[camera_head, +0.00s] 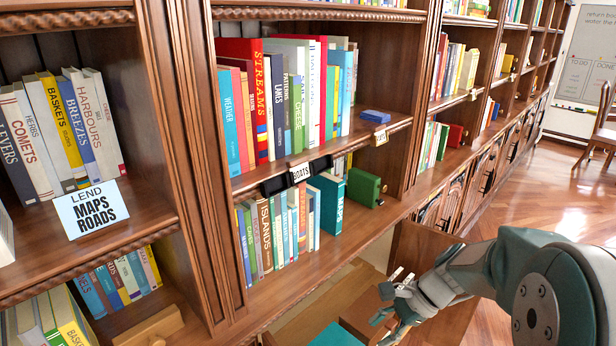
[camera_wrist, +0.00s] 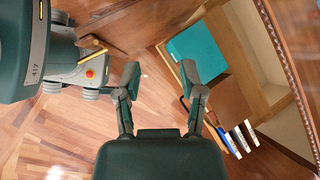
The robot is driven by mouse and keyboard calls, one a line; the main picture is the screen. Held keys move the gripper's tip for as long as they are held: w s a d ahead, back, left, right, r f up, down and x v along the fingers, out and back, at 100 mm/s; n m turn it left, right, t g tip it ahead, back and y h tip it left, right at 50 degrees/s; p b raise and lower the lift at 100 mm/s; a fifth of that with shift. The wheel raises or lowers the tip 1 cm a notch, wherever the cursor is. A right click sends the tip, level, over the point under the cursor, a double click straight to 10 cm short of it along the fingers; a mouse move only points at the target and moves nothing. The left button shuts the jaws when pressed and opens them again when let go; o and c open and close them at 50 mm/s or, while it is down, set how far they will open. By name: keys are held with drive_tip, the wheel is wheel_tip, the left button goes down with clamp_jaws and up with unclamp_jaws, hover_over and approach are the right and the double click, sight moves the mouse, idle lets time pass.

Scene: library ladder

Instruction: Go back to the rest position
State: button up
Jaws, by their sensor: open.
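My gripper (camera_head: 388,303) is at the lower right of the head view, over or beside an open drawer (camera_head: 300,322) under the bookcase. In the wrist view my gripper (camera_wrist: 161,80) has its two fingers spread wide, with only wooden floor seen between them, so it is open and empty. A teal book (camera_wrist: 197,48) and a brown book (camera_wrist: 230,98) lie in the drawer, right of the fingers in the wrist view. I cannot tell the exact height of the gripper above the drawer.
The bookcase (camera_head: 190,150) fills the left and middle, with a BOATS label (camera_head: 299,173) and a LEND MAPS ROADS sign (camera_head: 91,208). A chair (camera_head: 603,130) and a whiteboard (camera_head: 588,65) are far right. Open floor (camera_head: 545,185) lies right.

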drive_tip(key=s+d+r+n+t+h, duration=0.1)
drive_tip(key=s+r+n+t+h, duration=0.5)
drive_tip(key=s+r+n, duration=0.6)
drive_tip(key=s+n+h, duration=0.1)
drive_tip(key=s+n, duration=0.1)
drive_tip(key=shift+s+n+h, duration=0.3)
drive_tip(key=shift+n, duration=0.1)
drive_tip(key=shift+o, duration=0.3)
